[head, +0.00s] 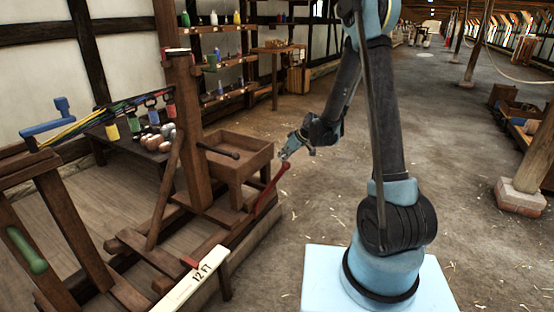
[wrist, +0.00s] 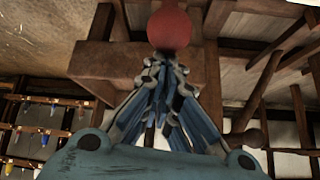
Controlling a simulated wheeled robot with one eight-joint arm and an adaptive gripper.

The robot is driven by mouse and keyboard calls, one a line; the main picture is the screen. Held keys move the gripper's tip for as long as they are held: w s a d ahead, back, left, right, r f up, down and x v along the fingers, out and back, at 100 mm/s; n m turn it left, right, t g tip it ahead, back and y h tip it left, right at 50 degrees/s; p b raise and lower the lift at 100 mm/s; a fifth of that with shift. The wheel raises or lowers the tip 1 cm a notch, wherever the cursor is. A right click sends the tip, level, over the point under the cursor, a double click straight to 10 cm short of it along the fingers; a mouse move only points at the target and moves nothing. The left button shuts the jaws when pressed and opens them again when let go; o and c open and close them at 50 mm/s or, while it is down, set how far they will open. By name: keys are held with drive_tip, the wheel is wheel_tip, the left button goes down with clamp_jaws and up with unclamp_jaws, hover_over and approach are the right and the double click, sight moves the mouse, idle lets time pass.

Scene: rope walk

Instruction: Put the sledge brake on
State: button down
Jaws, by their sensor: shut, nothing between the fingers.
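A red lever (head: 270,192), which looks like the sledge brake, leans up and to the right beside the wooden sledge frame (head: 215,212). Its top end is just below my gripper (head: 284,153) in the head view. In the wrist view a round red knob (wrist: 169,29) is just beyond the tips of my gripper (wrist: 163,72). The fingers are together and empty. I cannot tell whether the tips touch the knob. The lower end of the lever is close against the frame's wooden base.
A wooden box (head: 238,158) on the frame stands left of the lever, with a dark handle (head: 218,151) by it. A white board marked "12 FT" (head: 194,281) lies in front. The floor (head: 300,215) right of the frame is clear.

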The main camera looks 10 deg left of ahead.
drive_tip(key=v, duration=0.9)
drive_tip(key=shift+w+d, duration=0.2)
drive_tip(key=shift+r, duration=0.1)
drive_tip(key=s+d+r+m+h, duration=0.2)
drive_tip(key=s+d+r, duration=0.2)
drive_tip(key=s+d, duration=0.4)
drive_tip(key=s+d+r+m+h, duration=0.1)
drive_tip(key=s+d+r+m, duration=0.2)
drive_tip(key=s+d, duration=0.4)
drive_tip(key=s+d+f+m+h, duration=0.2)
drive_tip(key=s+d, duration=0.4)
drive_tip(key=s, duration=0.4)
drive_tip(key=s+d+f+m+g+h, duration=0.1)
drive_tip(key=s+d+f+m, duration=0.1)
drive_tip(key=s+d+m, duration=0.2)
drive_tip(key=s+d, duration=0.3)
drive_tip(key=s, duration=0.4)
drive_tip(key=shift+h, duration=0.4)
